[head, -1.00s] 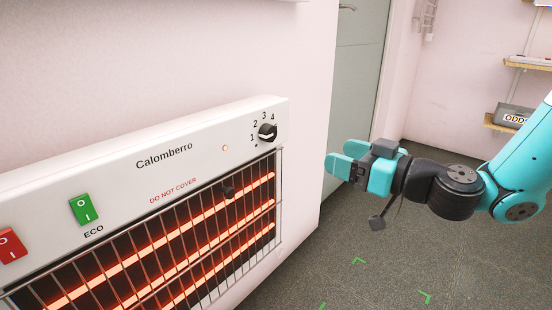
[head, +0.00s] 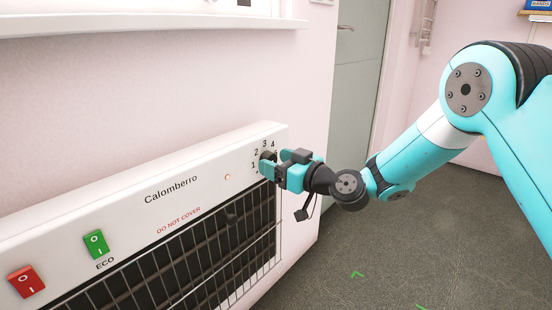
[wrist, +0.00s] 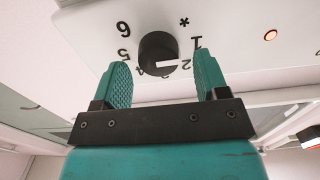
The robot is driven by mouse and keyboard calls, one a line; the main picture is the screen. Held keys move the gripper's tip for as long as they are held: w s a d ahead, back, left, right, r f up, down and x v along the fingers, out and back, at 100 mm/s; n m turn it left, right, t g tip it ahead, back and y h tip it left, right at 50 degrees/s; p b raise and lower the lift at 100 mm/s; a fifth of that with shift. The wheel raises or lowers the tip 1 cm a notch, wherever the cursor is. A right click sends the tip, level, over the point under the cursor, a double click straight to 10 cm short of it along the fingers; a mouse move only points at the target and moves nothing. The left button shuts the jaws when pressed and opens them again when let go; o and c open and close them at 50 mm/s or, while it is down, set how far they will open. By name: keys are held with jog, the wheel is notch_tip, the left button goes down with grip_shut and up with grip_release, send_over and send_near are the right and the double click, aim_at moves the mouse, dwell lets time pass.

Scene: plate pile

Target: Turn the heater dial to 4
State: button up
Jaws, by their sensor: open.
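The heater dial (wrist: 158,47) is a round black knob with a white mark at the top right corner of the white heater (head: 172,190). In the wrist view, which shows the panel upside down, the mark points toward the 2.
The heater's grille (head: 190,262) is dark below the panel. A red switch (head: 27,281) and a green ECO switch (head: 96,243) are at its left. A small indicator lamp (head: 227,177) is lit. A window sill (head: 150,22) is above; open floor (head: 400,255) is at the right.

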jog(key=shift+w+a, duration=0.3)
jog(key=shift+a, duration=0.1)
jog(key=shift+c, duration=0.2)
jog(key=c, duration=0.9)
jog(key=shift+m, duration=0.3)
